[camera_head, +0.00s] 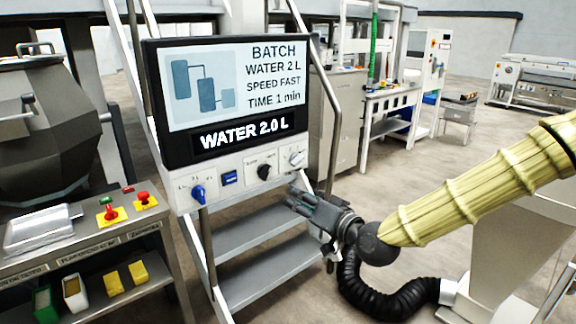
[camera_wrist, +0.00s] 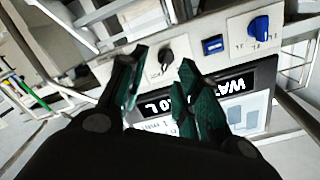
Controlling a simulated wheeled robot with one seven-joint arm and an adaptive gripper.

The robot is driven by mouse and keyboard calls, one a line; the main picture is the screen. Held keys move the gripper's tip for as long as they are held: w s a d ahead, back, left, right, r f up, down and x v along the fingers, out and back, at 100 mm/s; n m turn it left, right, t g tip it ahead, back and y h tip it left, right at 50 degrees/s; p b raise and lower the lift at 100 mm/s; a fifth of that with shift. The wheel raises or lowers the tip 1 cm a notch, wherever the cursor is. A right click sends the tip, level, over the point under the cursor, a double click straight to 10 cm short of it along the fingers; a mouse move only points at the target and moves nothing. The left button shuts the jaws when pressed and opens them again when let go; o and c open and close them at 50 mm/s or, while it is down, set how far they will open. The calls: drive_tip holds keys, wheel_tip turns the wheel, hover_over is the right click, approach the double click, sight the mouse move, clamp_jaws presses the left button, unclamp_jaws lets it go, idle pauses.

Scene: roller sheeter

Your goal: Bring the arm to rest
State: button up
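My arm comes in from the right in a ribbed yellow cover. My gripper (camera_head: 298,200) is in front of the lower right of the control panel (camera_head: 236,175), apart from its knobs as far as I can tell. In the wrist view the two fingers of my gripper (camera_wrist: 158,90) stand apart with nothing between them. The panel carries a blue knob (camera_head: 198,194), a blue switch (camera_head: 230,178), a black knob (camera_head: 265,171) and a white knob (camera_head: 296,158). The screen (camera_head: 235,90) above reads WATER 2.0 L, with a batch list of water 2 L, speed fast, time 1 min.
Metal steps (camera_head: 258,250) with handrails stand behind and below the panel. A white workbench (camera_head: 395,98) stands at the back. Open floor (camera_head: 400,190) lies behind my arm.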

drive_tip(key=s+d+f+g+h+p, duration=0.15)
drive_tip(key=s+f, duration=0.35)
drive_tip(key=f, duration=0.5)
drive_tip(key=s+d+f+g+h+p, duration=0.1)
drive_tip(key=s+f+g+h, duration=0.15)
drive_tip(key=s+f, duration=0.45)
drive_tip(key=s+d+f+g+h+p, duration=0.1)
drive_tip(key=s+f+g+p, duration=0.15)
drive_tip(key=f, duration=0.95)
drive_tip(key=s+d+f+g+h+p, duration=0.1)
drive_tip(key=s+d+f, duration=0.3)
drive_tip(key=s, duration=0.5)
drive_tip(key=s+d+f+g+h+p, duration=0.1)
drive_tip(key=s+d+f+g, duration=0.3)
drive_tip(key=s, duration=0.5)
drive_tip(key=s+d+f+g+h+p, duration=0.1)
drive_tip(key=s+d+f+g+h, duration=0.1)
drive_tip(key=s, duration=0.7)
wheel_tip(320, 180, down, 3)
drive_tip(key=shift+d+h+p, duration=0.35)
drive_tip(key=shift+d+h, duration=0.25)
drive_tip(key=shift+d, duration=0.35)
